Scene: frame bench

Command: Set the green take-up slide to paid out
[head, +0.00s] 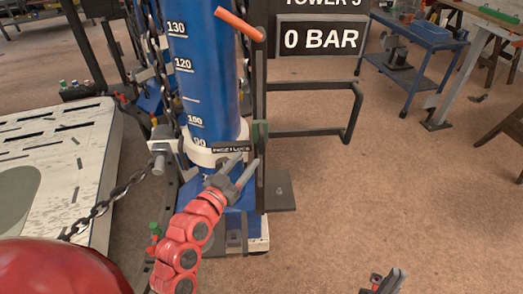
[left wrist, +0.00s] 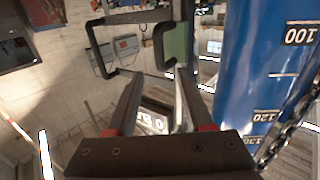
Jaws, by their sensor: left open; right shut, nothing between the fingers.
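My right gripper (head: 390,280) is shut and empty at the bottom edge.
The blue cylinder (head: 210,70) with its printed scale stands close left of the slide. A chain (head: 105,205) hangs at left beside a pale slotted platform (head: 95,130). A sign reading 0 BAR (head: 322,38) is above the bar.

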